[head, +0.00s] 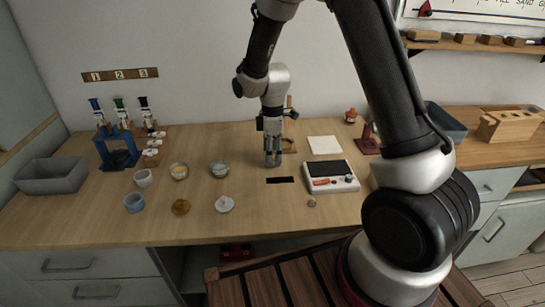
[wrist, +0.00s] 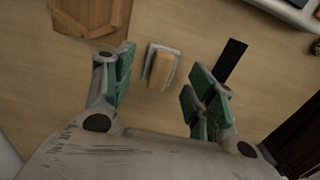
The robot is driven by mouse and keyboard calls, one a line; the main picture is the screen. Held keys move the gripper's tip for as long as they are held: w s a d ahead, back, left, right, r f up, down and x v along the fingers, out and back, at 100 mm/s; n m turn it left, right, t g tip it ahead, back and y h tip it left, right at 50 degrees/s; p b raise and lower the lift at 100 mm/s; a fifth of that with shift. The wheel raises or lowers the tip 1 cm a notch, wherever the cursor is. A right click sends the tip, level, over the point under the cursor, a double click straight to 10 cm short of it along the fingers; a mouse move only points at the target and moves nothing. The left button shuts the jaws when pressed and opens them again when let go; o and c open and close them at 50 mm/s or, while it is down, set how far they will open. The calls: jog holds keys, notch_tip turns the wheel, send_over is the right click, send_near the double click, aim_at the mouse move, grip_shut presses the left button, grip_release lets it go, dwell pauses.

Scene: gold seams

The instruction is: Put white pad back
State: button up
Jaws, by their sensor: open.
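In the wrist view, a small pad (wrist: 149,64) with a whitish edge and a tan wooden block on top lies on the wooden bench between my fingers. My gripper (wrist: 160,76) is open above it, with one green-padded finger pair on each side. I see no contact between fingers and pad. In the head view my gripper (head: 273,163) points straight down, low over the bench, and the pad under it cannot be made out. A flat white square (head: 325,145) lies to the right; I cannot tell whether it is a pad or a tile.
A black strip (head: 280,180) lies just in front of my gripper. A white device (head: 331,184) with a dark top is to the right. A wooden stand (wrist: 90,14) is close by.

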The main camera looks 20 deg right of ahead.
notch_tip(320, 180, up, 10)
jog(key=s+d+r+m+t, duration=0.2)
jog(key=s+d+r+m, duration=0.6)
jog(key=s+r, duration=0.4)
jog(key=s+d+r+m+t, duration=0.1)
jog(key=s+d+r+m, duration=0.1)
jog(key=s, duration=0.5)
jog(key=s+d+r+m+t, duration=0.1)
jog(key=s+d+r+m, duration=0.2)
jog(key=s+d+m, duration=0.2)
jog(key=s, duration=0.3)
jog(key=shift+m, duration=0.4)
